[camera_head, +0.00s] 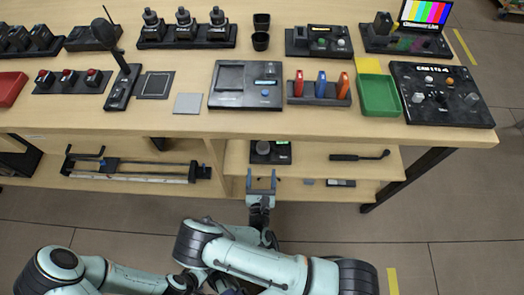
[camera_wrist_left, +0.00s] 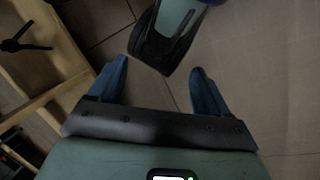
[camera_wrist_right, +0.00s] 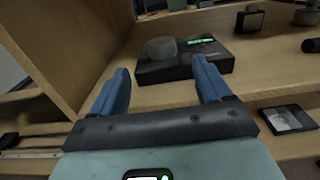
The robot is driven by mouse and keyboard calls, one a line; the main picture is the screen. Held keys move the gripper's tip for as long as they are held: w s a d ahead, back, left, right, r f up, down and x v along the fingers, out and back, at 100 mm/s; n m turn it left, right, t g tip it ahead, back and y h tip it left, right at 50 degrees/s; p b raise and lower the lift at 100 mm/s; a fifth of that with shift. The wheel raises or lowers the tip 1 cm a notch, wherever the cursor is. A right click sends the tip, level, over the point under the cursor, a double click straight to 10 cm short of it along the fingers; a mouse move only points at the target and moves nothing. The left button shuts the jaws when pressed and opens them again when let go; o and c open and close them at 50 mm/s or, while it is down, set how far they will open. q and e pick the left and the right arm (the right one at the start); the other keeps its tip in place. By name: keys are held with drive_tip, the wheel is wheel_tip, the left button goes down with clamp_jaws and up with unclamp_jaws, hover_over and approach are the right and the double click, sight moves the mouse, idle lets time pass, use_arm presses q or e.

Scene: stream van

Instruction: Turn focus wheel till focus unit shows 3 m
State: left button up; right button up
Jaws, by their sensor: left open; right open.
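The focus unit (camera_head: 270,152) is a small black box on the upper shelf under the table. It also shows in the right wrist view (camera_wrist_right: 185,68), with a dark round focus wheel (camera_wrist_right: 162,48) on its left and a lit green display (camera_wrist_right: 202,42) on its right; the reading is too small to tell. My right gripper (camera_head: 261,178) is open and empty in front of the shelf, with its blue fingers pointing at the unit and apart from the wheel. My left gripper (camera_wrist_left: 158,68) is open and empty above the floor; I cannot make it out in the head view.
A dark handled tool (camera_head: 360,156) lies on the shelf to the right. A flat dark item (camera_wrist_right: 288,119) lies low at the right. A wooden side wall (camera_wrist_right: 85,40) bounds the shelf at the left. The tabletop (camera_head: 180,122) above holds several control boxes and a green tray (camera_head: 379,108).

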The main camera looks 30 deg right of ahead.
sight(263, 151)
use_arm(q)
drive_tip(key=w+f, duration=0.1)
drive_tip(key=w+a+f+b, duration=0.1)
drive_tip(key=shift+w+a+t+b, duration=0.1)
drive_tip(key=shift+w+t+b, duration=0.2)
drive_tip(key=shift+t, duration=0.1)
use_arm(e)
drive_tip(key=x, duration=1)
drive_tip(key=shift+d, duration=0.1)
drive_tip(key=c, duration=1)
use_arm(q)
drive_tip(key=shift+s, duration=0.1)
use_arm(e)
drive_tip(key=shift+h, duration=0.3)
